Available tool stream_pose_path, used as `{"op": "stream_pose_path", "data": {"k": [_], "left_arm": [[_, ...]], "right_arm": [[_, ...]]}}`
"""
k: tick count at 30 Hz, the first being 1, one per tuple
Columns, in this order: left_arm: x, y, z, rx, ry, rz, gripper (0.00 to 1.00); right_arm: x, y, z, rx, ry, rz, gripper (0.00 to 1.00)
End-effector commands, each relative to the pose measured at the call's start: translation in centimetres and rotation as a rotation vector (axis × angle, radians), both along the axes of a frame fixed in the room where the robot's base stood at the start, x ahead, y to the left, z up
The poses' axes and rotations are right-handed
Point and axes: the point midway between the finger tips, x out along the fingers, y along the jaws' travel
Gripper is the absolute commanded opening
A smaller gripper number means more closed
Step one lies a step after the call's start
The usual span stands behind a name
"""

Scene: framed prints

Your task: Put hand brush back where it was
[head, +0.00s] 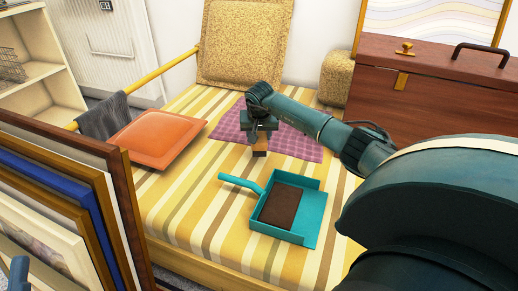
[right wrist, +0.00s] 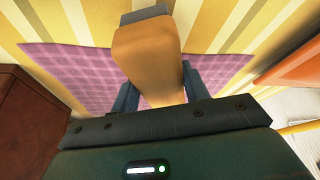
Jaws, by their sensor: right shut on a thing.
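The hand brush (head: 260,149) is a tan wooden piece with a grey end. My right gripper (head: 260,133) is shut on it and holds it over the striped bench cushion, near the front edge of the purple checked cloth (head: 231,124). In the right wrist view the brush (right wrist: 150,55) sits between the two fingers, its grey end pointing away. A teal dustpan (head: 311,212) with a brown patch inside lies on the cushion just in front of the brush, apart from it. A small blue-grey tip at the bottom left seems to be my left gripper (head: 18,274); its jaws are not clear.
An orange cushion (head: 155,138) lies at the left of the striped bench (head: 185,215). Framed prints (head: 75,200) lean at the front left. A brown chest (head: 430,95) stands at the right. Bare striped fabric surrounds the dustpan.

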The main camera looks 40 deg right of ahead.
Motion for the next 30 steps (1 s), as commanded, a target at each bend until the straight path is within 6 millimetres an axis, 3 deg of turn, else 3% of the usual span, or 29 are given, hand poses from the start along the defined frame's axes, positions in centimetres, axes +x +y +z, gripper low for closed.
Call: {"op": "stream_pose_path", "data": {"k": [9,26,27,30], "left_arm": [[-0.1,0.2,1.8,0.015,-0.165,-0.002,0.25],[-0.4,0.3,2.7,0.021,-0.234,-0.003,0.25],[-0.4,0.2,3.0,0.021,-0.240,-0.004,0.25],[-0.4,0.3,3.0,0.021,-0.240,-0.004,0.25]], "right_arm": [[0.0,0.1,-3.9,0.000,0.001,0.001,0.24],[0.0,0.0,-4.9,0.000,0.002,0.001,0.24],[-0.1,0.1,-4.9,0.001,0.003,0.001,0.48],[-0.1,0.0,-4.8,0.000,0.004,0.000,0.56]]}}
